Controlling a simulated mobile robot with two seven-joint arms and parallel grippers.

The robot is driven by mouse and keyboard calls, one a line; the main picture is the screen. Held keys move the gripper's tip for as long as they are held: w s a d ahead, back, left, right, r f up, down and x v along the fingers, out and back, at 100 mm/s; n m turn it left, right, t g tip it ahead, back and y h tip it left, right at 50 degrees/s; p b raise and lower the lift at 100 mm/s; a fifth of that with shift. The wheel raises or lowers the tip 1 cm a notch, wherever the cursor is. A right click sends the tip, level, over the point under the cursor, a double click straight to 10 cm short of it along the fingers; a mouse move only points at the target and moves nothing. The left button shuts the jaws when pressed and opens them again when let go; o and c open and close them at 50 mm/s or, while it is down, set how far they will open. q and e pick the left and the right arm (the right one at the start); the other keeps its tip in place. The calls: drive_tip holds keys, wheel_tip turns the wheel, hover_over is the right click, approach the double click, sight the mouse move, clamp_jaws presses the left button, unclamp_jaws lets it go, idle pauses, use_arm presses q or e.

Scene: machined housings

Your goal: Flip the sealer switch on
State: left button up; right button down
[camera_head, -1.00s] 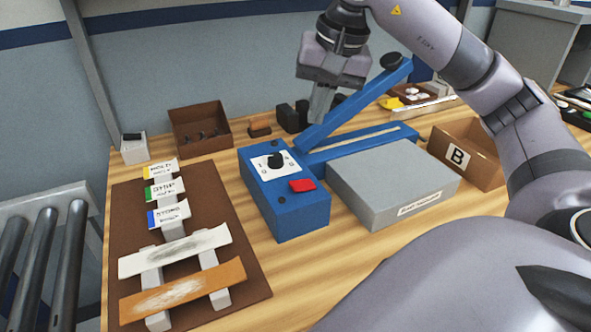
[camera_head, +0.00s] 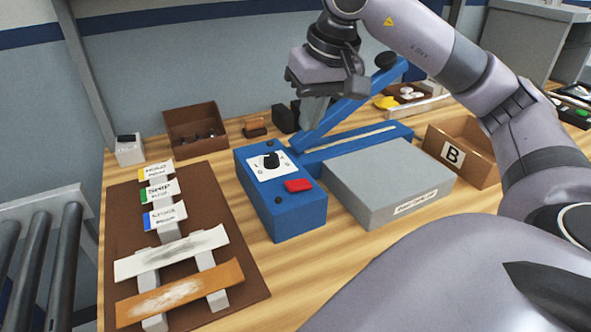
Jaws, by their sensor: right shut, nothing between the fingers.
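The sealer (camera_head: 283,205) is a blue box with a raised blue arm (camera_head: 345,108) that ends in a black knob. On its top are a white dial plate with a black knob (camera_head: 271,160) and a red rocker switch (camera_head: 298,185). The switch's exact tilt is too small to tell. My right gripper (camera_head: 313,122) points down, shut and empty, above and behind the dial, close to the sealer's raised arm. It is apart from the red switch. My left gripper is not in view.
A grey block (camera_head: 385,180) stands right of the sealer, with a cardboard box marked B (camera_head: 466,150) beyond it. A brown board (camera_head: 205,205) with labelled cards and strips lies left. A brown bin (camera_head: 195,128) stands behind. Bare wood shows in front of the sealer.

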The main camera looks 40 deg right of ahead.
hover_over(290, 185)
drive_tip(key=s, duration=0.1)
drive_tip(key=f, duration=0.7)
drive_tip(key=d+f, duration=0.1)
drive_tip(key=f, duration=0.3)
drive_tip(key=shift+a+f, duration=0.2)
drive_tip(key=shift+f, duration=0.5)
drive_tip(key=shift+w+a+f+b, duration=0.1)
drive_tip(key=shift+a+f+b, duration=0.2)
drive_tip(key=shift+f+b, duration=0.4)
drive_tip(key=shift+a, duration=0.15)
drive_tip(key=shift+r, duration=0.15)
